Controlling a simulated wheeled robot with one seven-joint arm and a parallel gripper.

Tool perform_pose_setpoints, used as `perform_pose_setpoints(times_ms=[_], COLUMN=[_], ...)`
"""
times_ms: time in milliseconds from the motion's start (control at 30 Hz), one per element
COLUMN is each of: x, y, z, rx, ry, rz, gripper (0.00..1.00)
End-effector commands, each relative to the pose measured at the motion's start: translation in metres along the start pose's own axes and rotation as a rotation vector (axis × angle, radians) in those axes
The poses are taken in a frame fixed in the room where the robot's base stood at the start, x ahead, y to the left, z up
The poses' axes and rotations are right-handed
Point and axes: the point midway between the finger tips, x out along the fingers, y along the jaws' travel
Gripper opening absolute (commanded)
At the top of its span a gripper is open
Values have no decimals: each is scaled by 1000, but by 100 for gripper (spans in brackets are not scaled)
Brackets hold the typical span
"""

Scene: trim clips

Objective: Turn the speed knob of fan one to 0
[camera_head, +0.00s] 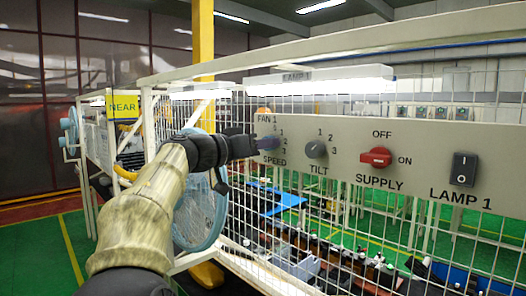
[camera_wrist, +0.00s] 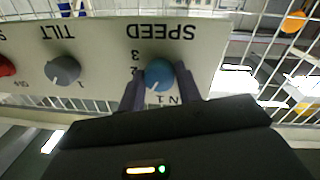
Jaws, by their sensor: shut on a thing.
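The SPEED knob of fan one is blue in the wrist view (camera_wrist: 159,74), on a pale panel. My gripper (camera_wrist: 160,84) is shut on it, with one dark purple finger on each side. In the wrist view, which shows the panel upside down, a white mark on the knob points to the lower left. The finger there covers part of the scale, so I cannot tell the exact number. In the head view my gripper (camera_head: 265,144) reaches the panel (camera_head: 345,133) below the FAN 1 label and largely hides the knob.
A grey TILT knob (camera_head: 316,149) sits just right of SPEED. Further right are a red SUPPLY switch (camera_head: 376,157) and a black LAMP 1 rocker (camera_head: 464,169). A blue fan (camera_head: 200,210) stands behind my arm. White wire mesh surrounds the panel.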

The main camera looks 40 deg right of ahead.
Motion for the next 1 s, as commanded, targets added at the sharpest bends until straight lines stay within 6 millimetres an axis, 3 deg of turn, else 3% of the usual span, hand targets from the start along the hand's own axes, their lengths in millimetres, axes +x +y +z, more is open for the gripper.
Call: perform_pose_setpoints(times_ms=[600, 1000], x=[0, 0], y=[0, 0], z=[2, 0], rx=[-455, -566], ry=[41, 51], rz=[4, 4], gripper=[11, 11])
